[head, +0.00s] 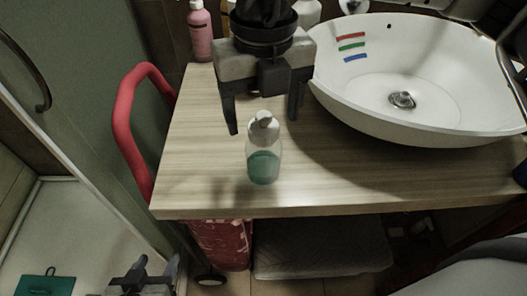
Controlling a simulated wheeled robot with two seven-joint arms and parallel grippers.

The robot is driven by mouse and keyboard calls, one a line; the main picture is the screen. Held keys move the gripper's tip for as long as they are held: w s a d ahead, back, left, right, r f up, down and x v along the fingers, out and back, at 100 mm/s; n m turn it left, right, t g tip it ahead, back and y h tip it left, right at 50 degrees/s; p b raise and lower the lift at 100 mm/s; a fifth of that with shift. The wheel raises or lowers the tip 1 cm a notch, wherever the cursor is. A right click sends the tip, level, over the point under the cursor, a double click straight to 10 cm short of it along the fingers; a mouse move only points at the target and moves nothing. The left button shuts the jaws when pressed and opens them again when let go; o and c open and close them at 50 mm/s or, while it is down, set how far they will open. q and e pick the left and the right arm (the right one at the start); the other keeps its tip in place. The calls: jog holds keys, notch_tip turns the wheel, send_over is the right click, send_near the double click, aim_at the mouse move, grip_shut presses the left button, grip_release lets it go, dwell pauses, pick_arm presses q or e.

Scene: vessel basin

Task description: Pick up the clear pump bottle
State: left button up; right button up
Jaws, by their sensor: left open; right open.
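The clear pump bottle (263,165) stands upright on the wooden counter (200,165), near its front edge. It holds teal liquid and has a pale grey pump top. My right gripper (262,123) is open and points down above the counter, with one finger on each side of the pump top in the picture. No contact with the bottle shows, and the exact height of the fingers is hard to tell. My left gripper (157,264) is open, low at the bottom left, below counter level and away from the bottle. Its lower part is cut off.
A white basin (440,130) with coloured stripes fills the counter's right side. A pink bottle (201,32) and other containers stand at the back, partly hidden by my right gripper. A red rail (124,115) runs along the left. The counter's front left is clear.

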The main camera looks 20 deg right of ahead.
aim_at(264, 131)
jog(key=f, duration=0.3)
jog(key=shift+w+d+f+p, duration=0.1)
jog(key=shift+w+f+p, duration=0.15)
jog(key=shift+f+p, duration=0.15)
jog(key=shift+f, duration=0.4)
jog(key=c, duration=1.4)
jog(key=shift+o, duration=0.2)
jog(key=shift+r, duration=0.1)
